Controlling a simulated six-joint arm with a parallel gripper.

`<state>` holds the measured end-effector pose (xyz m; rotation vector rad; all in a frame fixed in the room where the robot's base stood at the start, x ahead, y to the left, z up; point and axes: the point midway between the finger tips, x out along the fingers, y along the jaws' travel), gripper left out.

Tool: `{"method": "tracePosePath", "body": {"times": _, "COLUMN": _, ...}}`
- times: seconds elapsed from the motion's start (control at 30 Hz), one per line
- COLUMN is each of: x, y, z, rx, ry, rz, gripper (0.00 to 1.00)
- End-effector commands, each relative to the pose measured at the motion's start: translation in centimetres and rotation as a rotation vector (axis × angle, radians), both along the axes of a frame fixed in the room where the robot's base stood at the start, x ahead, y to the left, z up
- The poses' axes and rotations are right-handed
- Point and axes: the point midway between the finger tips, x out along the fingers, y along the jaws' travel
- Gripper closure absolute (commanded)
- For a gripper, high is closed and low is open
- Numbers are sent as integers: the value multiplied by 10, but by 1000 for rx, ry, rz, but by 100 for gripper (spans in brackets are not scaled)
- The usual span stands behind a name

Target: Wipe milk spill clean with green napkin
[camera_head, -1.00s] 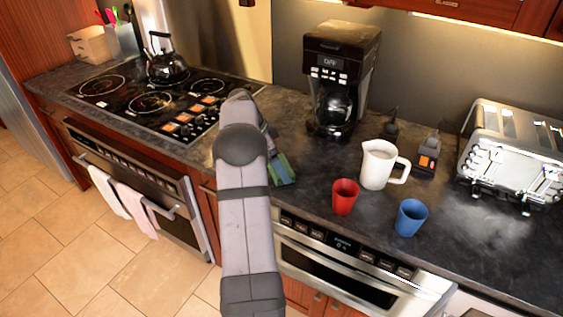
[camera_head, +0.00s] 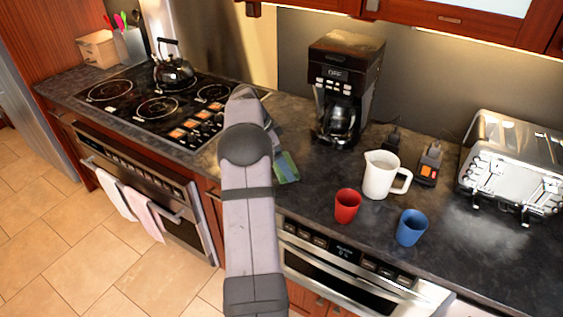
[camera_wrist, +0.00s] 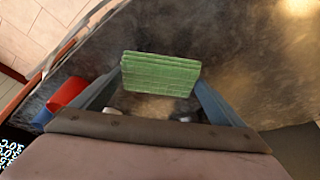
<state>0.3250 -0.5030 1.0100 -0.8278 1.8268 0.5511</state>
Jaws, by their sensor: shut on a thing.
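The green napkin (camera_wrist: 160,74) is held between the two blue-grey fingers of my gripper (camera_wrist: 158,88) in the wrist view. In the head view the napkin (camera_head: 287,167) shows at the right side of my arm, over the dark counter between the stove and the red cup. My arm hides most of the gripper there. I cannot tell whether the napkin touches the counter. I cannot make out the milk spill for sure; a pale patch below the napkin in the wrist view may be a reflection.
A red cup (camera_head: 347,206), a blue cup (camera_head: 411,228) and a white pitcher (camera_head: 380,175) stand right of the napkin. A coffee maker (camera_head: 344,85) stands behind and a toaster (camera_head: 512,170) at far right. The stove (camera_head: 160,105) with a kettle (camera_head: 172,70) is left.

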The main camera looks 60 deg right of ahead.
Motion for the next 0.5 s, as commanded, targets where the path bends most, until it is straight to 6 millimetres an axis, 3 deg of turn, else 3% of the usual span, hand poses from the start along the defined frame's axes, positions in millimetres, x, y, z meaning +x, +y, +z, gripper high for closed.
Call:
{"method": "tracePosePath", "body": {"times": 0.3, "x": 0, "y": 0, "z": 31, "rx": 0, "ry": 0, "rz": 0, "gripper": 36}}
{"method": "tracePosePath", "body": {"times": 0.5, "x": 0, "y": 0, "z": 35, "rx": 1, "ry": 1, "rz": 0, "gripper": 36}}
